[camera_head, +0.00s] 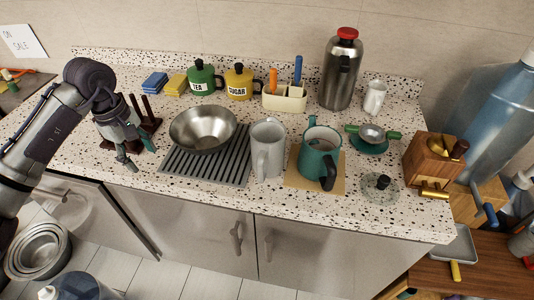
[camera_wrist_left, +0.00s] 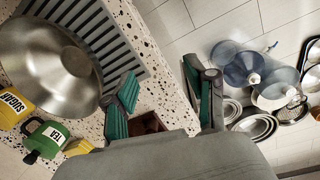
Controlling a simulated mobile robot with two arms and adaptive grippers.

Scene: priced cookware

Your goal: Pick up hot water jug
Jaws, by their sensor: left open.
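A tall steel jug with a red cap (camera_head: 341,68) stands upright at the back of the speckled counter, right of centre. A white jug (camera_head: 268,148) with a handle stands near the front edge, right of the drain rack. A teal jug (camera_head: 319,153) with a dark handle stands on a tan mat beside it. I cannot tell for sure which is the hot water jug. My left gripper (camera_head: 136,152) is open and empty over the counter's left part, left of the steel bowl and apart from all three jugs. The left wrist view shows its spread green-padded fingers (camera_wrist_left: 165,98).
A steel bowl (camera_head: 203,129) sits on a dark ribbed rack (camera_head: 213,169) between the gripper and the jugs. Green TEA (camera_head: 201,77) and yellow SUGAR (camera_head: 239,82) canisters stand behind. A small white jar (camera_head: 375,98), strainer (camera_head: 372,133) and wooden grinder (camera_head: 434,158) are at right.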

